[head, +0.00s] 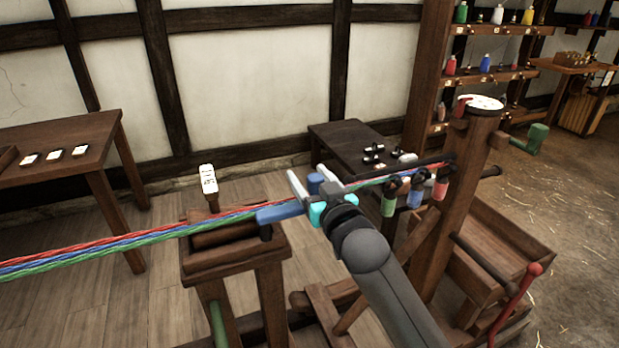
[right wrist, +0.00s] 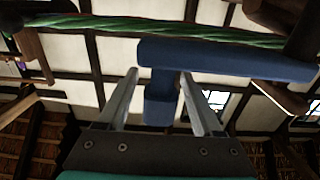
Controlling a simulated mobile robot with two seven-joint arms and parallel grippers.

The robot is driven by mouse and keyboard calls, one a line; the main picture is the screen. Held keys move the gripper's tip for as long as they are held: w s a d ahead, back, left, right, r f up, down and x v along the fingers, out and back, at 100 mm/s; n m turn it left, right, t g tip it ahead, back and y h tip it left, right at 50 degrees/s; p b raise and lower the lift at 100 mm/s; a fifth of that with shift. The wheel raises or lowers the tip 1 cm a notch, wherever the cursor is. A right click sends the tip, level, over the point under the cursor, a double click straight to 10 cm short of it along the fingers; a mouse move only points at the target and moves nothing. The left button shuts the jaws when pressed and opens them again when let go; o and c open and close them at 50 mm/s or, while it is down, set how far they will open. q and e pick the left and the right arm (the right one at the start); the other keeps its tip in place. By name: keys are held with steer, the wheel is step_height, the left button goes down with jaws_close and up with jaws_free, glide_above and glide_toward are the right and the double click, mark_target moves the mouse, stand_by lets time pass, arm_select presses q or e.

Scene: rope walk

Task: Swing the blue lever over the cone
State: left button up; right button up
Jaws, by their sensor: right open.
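The blue lever (head: 280,212) reaches from the wooden trestle to my right gripper (head: 309,175). In the right wrist view the blue lever (right wrist: 225,62) is a long bar with a short blue stub hanging from it. My right gripper (right wrist: 160,74) is open, with one finger on each side of the stub; I cannot tell whether they touch it. Red, blue and green strands (head: 120,240) run over the trestle. I cannot make out the cone; it may be hidden in or behind the trestle top. My left gripper is not in view.
The wooden trestle (head: 230,262) carries a white tag (head: 208,180) on its far side. A post (head: 462,180) with coloured hooks and a red-knobbed handle (head: 515,300) stands to the right. A table (head: 60,150) is at the left, a dark bench (head: 345,140) behind.

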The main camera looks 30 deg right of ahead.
jaws_close()
stand_by(0.6)
stand_by(0.9)
